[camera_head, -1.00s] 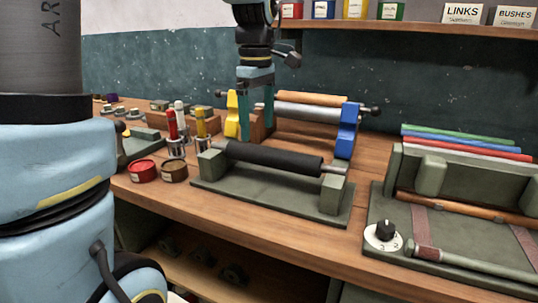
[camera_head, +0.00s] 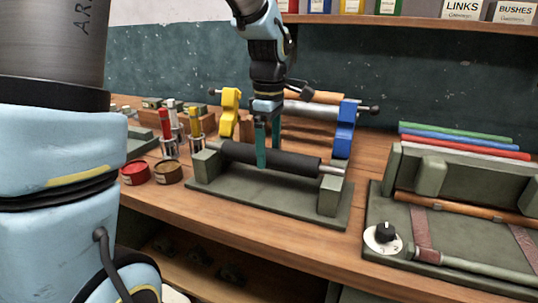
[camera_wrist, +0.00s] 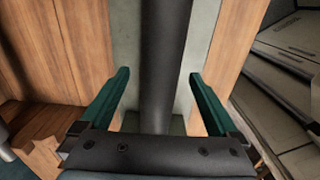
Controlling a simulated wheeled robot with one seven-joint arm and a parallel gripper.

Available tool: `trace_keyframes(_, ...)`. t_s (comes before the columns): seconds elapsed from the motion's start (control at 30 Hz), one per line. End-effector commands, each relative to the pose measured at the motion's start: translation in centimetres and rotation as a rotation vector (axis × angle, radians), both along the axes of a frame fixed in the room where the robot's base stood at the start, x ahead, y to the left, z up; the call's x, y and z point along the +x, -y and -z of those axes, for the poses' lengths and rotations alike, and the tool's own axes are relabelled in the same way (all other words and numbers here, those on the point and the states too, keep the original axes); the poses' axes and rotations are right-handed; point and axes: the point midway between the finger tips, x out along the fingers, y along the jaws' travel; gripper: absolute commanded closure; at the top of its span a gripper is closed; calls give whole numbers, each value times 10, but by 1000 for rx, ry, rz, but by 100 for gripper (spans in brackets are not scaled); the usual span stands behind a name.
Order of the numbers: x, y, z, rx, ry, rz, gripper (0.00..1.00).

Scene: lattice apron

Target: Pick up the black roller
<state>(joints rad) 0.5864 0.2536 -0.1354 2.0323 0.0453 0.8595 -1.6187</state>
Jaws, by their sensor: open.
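The black roller (camera_head: 300,163) lies across a grey-green stand (camera_head: 250,197), its ends resting in the two end blocks. My gripper (camera_head: 268,150) points down at the roller left of its middle, one finger in front of it and the other behind. In the wrist view the roller (camera_wrist: 164,60) runs between the two open green fingers of my gripper (camera_wrist: 158,88), with a gap on each side. The fingers do not touch it there. The gripper holds nothing.
Behind stands a rack with a yellow end (camera_head: 229,112), a blue end (camera_head: 346,130) and more rollers. Red and brown tins (camera_head: 134,173) and brush cups sit left. A fixture with a dial (camera_head: 383,236) stands right. The bench front is clear.

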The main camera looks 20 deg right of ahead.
Motion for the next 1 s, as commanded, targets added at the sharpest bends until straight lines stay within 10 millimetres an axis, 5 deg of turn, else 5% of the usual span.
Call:
trace_keyframes(0.37,0,0,14,-1,1,1,4)
trace_keyframes(1.0,0,0,13,-1,1,1,76)
